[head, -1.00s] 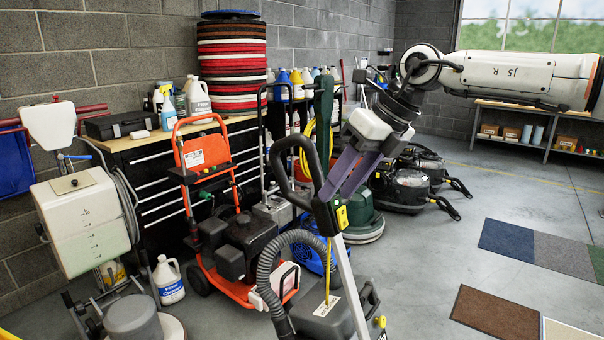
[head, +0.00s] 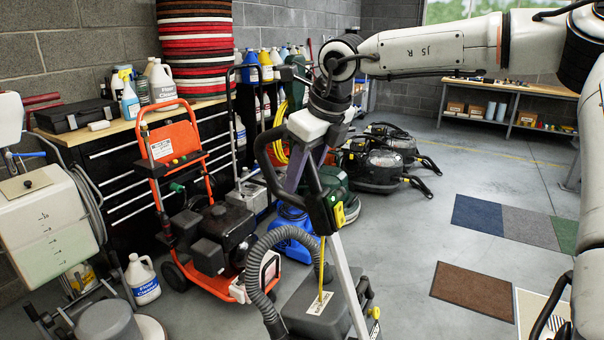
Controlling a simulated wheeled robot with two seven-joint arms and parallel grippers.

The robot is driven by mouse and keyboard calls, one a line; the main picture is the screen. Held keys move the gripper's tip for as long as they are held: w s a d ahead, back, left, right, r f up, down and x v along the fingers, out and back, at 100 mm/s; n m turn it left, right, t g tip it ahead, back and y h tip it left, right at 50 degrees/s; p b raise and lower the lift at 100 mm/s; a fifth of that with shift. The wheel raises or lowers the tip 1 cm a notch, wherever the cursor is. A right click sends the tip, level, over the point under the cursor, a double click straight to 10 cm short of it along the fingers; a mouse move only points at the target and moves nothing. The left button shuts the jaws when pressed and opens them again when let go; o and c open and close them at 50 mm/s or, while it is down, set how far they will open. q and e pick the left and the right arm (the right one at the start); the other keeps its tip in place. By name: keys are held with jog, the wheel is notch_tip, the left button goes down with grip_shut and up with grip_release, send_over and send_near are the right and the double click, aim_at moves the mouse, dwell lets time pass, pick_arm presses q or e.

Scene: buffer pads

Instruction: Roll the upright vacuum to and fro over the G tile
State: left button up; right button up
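The upright vacuum stands in the lower middle of the head view, with a black loop handle (head: 266,138), silver tube (head: 347,290), ribbed grey hose and dark grey body (head: 312,302). My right gripper (head: 303,180) has purple fingers that reach down at the handle's stem, just below the loop. The fingers look apart, with the stem overlapping them; I cannot tell whether they touch it. Floor tiles lie at the right: blue (head: 477,214), grey (head: 527,226), green (head: 564,235), brown (head: 473,291) and a pale-edged one (head: 530,312). No letter is readable.
An orange pressure washer (head: 205,250) stands close left of the vacuum. A blue machine (head: 292,236) and black vacuums (head: 375,165) stand behind it. A white jug (head: 142,280) is on the floor at left. Open floor lies between the vacuum and the tiles.

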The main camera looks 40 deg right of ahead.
jog(key=shift+w+f, duration=0.15)
jog(key=shift+f, duration=0.2)
grip_shut()
